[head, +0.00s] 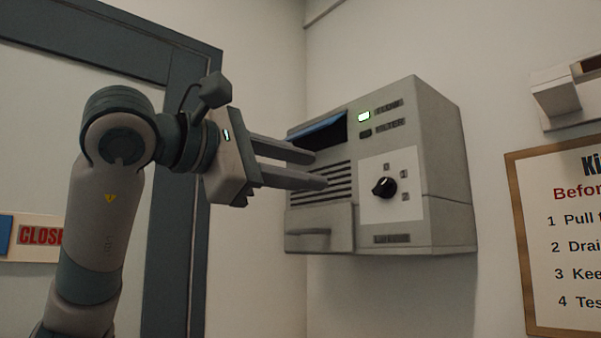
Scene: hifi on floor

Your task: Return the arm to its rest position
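My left arm (103,200) comes up from the lower left in the head view, raised and bent at the elbow. Its gripper (312,170) points right, with its two fingers apart and nothing seen between them. The fingertips overlap the left front of a grey wall-mounted unit (440,150) in the picture. I cannot tell whether they touch it. My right arm and gripper are not in view.
A dark grey door frame (180,270) stands behind my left arm. A "CLOSE..." sign (38,236) is partly hidden by it. A framed notice (565,240) and a white fixture (565,95) are on the right wall. Plain wall lies below the unit.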

